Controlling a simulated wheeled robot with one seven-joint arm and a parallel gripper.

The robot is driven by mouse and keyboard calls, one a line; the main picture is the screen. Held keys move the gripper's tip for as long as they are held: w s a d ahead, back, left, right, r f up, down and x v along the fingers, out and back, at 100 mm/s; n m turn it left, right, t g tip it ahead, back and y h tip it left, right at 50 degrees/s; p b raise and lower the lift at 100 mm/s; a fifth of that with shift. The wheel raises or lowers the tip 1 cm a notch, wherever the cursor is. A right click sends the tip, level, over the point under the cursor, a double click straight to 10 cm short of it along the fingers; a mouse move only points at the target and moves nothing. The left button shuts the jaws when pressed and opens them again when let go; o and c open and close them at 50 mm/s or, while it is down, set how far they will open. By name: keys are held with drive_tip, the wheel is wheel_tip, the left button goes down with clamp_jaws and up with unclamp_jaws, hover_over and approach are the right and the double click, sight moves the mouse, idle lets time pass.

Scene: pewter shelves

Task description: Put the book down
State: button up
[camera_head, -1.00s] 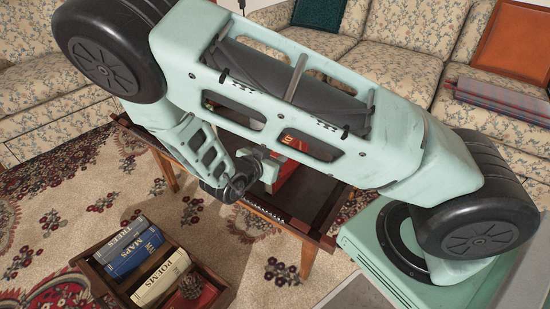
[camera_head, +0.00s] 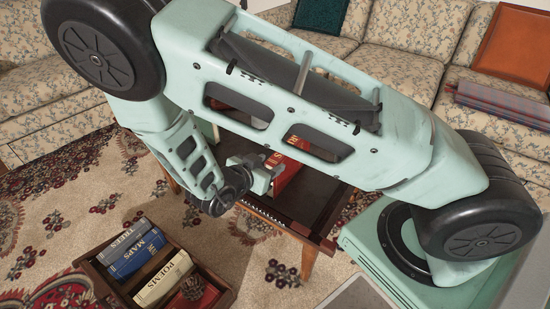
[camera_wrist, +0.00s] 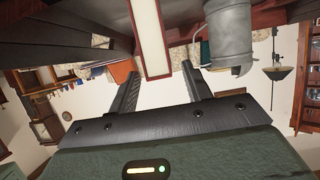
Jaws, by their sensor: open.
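A red book (camera_head: 287,178) rests on the dark-topped wooden table (camera_head: 325,192), partly hidden behind my arm. My gripper (camera_head: 268,165) is open at the book's left side, low over the table's near edge. In the wrist view, the book's pale page edge with a red border (camera_wrist: 150,38) stands beyond the open fingers of my gripper (camera_wrist: 159,76), in line with the gap between them. The fingers are apart and nothing is clamped. I cannot tell whether a fingertip still touches the book.
A wooden crate (camera_head: 218,303) with several books stands on the rug at lower left. A floral sofa (camera_head: 400,55) lines the back, with a folded plaid blanket (camera_head: 500,100) on it. A grey metal cylinder (camera_wrist: 232,45) shows right of the book in the wrist view.

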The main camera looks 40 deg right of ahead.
drive_tip(key=w+a+r+n+t+y+p, duration=0.1)
drive_tip(key=a+r+n+y, duration=0.3)
drive_tip(key=a, duration=0.5)
drive_tip(key=w+a+r+n+t+y+p, duration=0.1)
drive_tip(key=a+r+y, duration=0.2)
drive_tip(key=a+y, duration=0.5)
drive_tip(key=s+a+r+n+g+y, duration=0.2)
drive_tip(key=s+a+r+n+y, duration=0.3)
drive_tip(key=a, duration=0.4)
drive_tip(key=s+r+n+g, duration=0.2)
drive_tip(key=s+r+n, duration=0.35)
drive_tip(key=s, duration=0.25)
drive_tip(key=s+d+r+n+g+h, duration=0.2)
drive_tip(key=s+d+n, duration=0.4)
drive_tip(key=s+d, duration=0.3)
drive_tip(key=shift+s+d+r+g+h, duration=0.2)
drive_tip(key=shift+d+r+g+h, duration=0.1)
drive_tip(key=shift+d+r+h, duration=0.4)
drive_tip(key=shift+a+f, duration=0.1)
